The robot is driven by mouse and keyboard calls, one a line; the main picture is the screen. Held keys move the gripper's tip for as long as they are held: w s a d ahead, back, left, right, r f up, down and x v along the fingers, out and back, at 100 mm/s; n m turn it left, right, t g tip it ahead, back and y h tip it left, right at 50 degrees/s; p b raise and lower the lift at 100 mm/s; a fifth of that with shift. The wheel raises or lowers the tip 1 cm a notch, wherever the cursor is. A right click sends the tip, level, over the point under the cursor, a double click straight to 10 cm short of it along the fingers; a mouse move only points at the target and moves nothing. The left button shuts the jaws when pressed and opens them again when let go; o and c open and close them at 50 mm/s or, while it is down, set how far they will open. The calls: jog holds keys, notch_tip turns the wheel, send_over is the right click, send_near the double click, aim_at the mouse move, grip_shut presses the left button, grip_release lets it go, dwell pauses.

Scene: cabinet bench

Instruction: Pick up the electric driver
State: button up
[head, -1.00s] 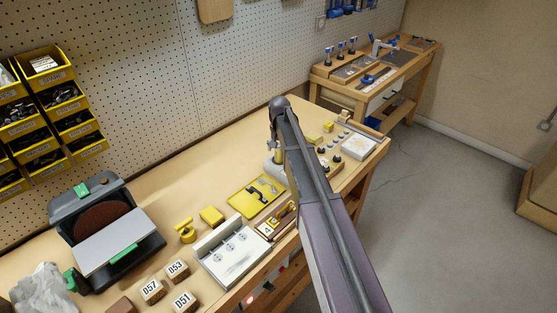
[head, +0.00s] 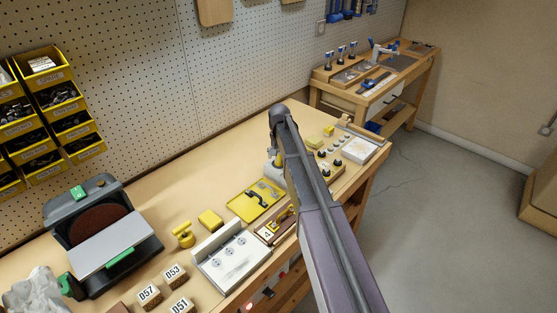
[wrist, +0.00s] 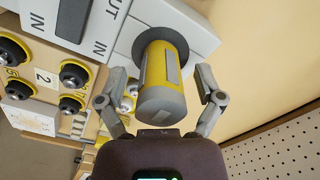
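A yellow and grey cylinder (wrist: 165,80), which looks like the electric driver, stands with its grey end toward the wrist camera. Its far end sits in a dark round opening of a light grey block (wrist: 185,28). My gripper (wrist: 160,72) is open, with one finger on each side of the cylinder and gaps visible on both sides. In the head view a little of the grey block (head: 272,168) shows on the bench, mostly behind my arm. The gripper itself is hidden there.
Next to the block, the wrist view shows a panel with several black knobs (wrist: 73,73) in yellow rings. In the head view, a yellow tray (head: 245,206), a white fixture (head: 222,265) and a sander (head: 105,240) stand nearer. A pegboard wall (head: 230,60) rises behind the bench.

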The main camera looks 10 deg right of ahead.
grip_shut()
jog(key=shift+r, duration=0.15)
notch_tip(320, 180, up, 10)
jog(key=p, duration=1)
dwell(0.7)
jog(key=c, duration=0.7)
grip_release()
jog(key=shift+c, duration=1.2)
